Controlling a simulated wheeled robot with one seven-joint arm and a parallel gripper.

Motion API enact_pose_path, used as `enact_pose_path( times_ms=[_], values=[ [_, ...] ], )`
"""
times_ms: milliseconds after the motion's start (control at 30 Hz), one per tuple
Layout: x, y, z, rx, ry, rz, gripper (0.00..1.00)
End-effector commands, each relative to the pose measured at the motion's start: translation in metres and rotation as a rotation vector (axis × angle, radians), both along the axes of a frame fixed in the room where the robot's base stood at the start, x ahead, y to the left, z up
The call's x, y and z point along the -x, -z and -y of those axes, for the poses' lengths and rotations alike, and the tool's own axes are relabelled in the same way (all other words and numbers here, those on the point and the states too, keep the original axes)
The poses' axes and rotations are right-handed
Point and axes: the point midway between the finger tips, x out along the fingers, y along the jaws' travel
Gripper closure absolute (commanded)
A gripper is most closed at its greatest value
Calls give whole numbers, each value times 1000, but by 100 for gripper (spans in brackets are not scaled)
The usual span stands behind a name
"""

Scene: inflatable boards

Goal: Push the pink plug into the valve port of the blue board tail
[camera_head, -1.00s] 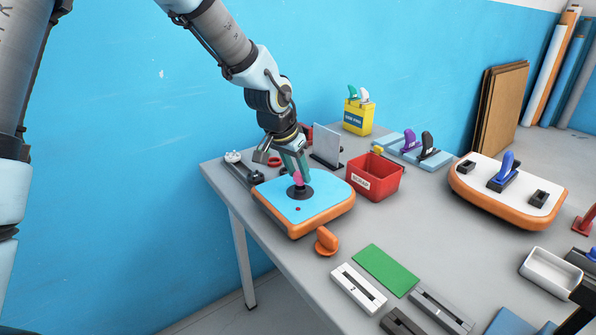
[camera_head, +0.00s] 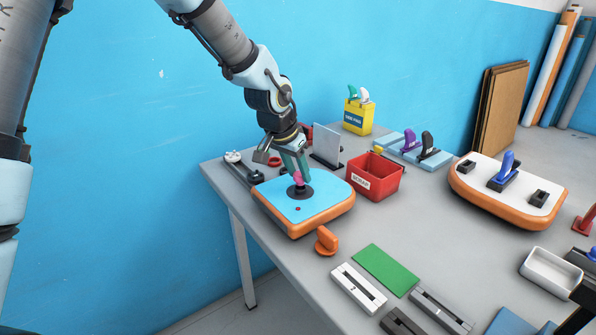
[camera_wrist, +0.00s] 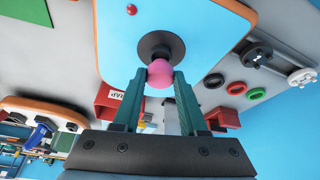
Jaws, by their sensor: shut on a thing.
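The blue board tail (camera_head: 322,203) with an orange rim lies near the table's left edge. Its round black valve port (camera_head: 305,193) stands on the blue top; it also shows in the wrist view (camera_wrist: 160,42). My gripper (camera_head: 297,172) points down over the port. It is shut on the pink plug (camera_wrist: 160,74), whose rounded body sits between the two green fingertips. The plug meets the port or is right above it. I cannot tell how deep it sits, as the fingers and the plug itself hide the contact.
A red bin (camera_head: 374,178) stands close to the right of the board tail, with a grey upright plate (camera_head: 327,143) behind. A white-topped board (camera_head: 508,190) is farther right. A green mat (camera_head: 385,270) lies toward the front.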

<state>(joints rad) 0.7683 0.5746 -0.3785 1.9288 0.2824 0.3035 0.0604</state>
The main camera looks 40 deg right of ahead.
Motion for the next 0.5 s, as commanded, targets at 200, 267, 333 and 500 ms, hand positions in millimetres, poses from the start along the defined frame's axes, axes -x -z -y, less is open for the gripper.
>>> enact_pose_path(
  times_ms=[200,267,333,500],
  values=[
    [0,6,0,0,0,0,100],
    [0,7,0,0,0,0,100],
    [0,9,0,-1,0,0,100],
    [0,13,0,-1,0,0,100]
  ],
)
